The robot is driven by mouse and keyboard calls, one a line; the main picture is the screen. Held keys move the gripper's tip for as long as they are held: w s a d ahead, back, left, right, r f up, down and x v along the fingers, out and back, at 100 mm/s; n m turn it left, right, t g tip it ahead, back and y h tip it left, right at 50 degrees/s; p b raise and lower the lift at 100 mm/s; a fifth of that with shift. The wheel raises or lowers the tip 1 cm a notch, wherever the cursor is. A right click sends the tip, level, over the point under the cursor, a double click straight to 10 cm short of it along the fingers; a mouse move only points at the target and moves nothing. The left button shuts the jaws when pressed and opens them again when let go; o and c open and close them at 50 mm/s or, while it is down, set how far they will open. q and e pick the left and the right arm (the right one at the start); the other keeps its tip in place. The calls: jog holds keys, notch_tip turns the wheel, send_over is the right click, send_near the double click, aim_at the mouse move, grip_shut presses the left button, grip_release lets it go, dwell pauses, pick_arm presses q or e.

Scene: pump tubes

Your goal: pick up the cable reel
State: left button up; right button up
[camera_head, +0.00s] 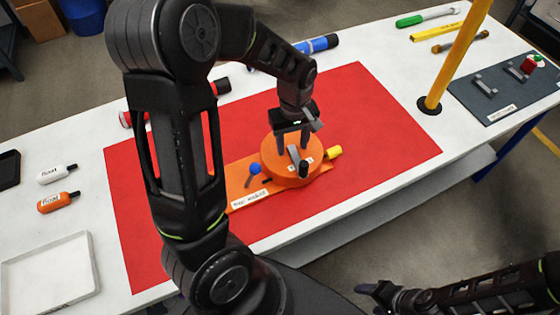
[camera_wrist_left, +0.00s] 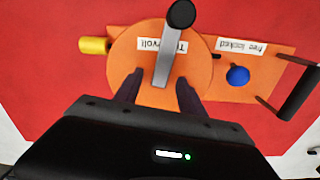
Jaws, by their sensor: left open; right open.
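An orange round drum, the reel-like thing in view (camera_head: 277,165), sits on an orange base plate (camera_head: 238,180) on a red mat. The drum has a grey crank arm with a black knob (camera_head: 303,169). A blue knob (camera_head: 255,168) and a yellow knob (camera_head: 333,152) stand at its sides. My left gripper (camera_head: 293,140) is open above the drum. In the left wrist view its two fingers (camera_wrist_left: 158,95) lie over the drum (camera_wrist_left: 128,62), on either side of the crank arm (camera_wrist_left: 170,55). I cannot tell whether they touch. My right gripper (camera_head: 370,290) is low, off the table, and open.
A yellow post (camera_head: 455,60) rises at the right, near a dark panel (camera_head: 508,88) with a red button. Two small bottles and a white tray (camera_head: 50,272) are at the left. A blue cylinder (camera_head: 320,44) lies behind. The red mat's (camera_head: 390,125) right part is clear.

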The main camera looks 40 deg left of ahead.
pick_arm(q)
grip_shut()
dwell(0.3)
dwell(1.1)
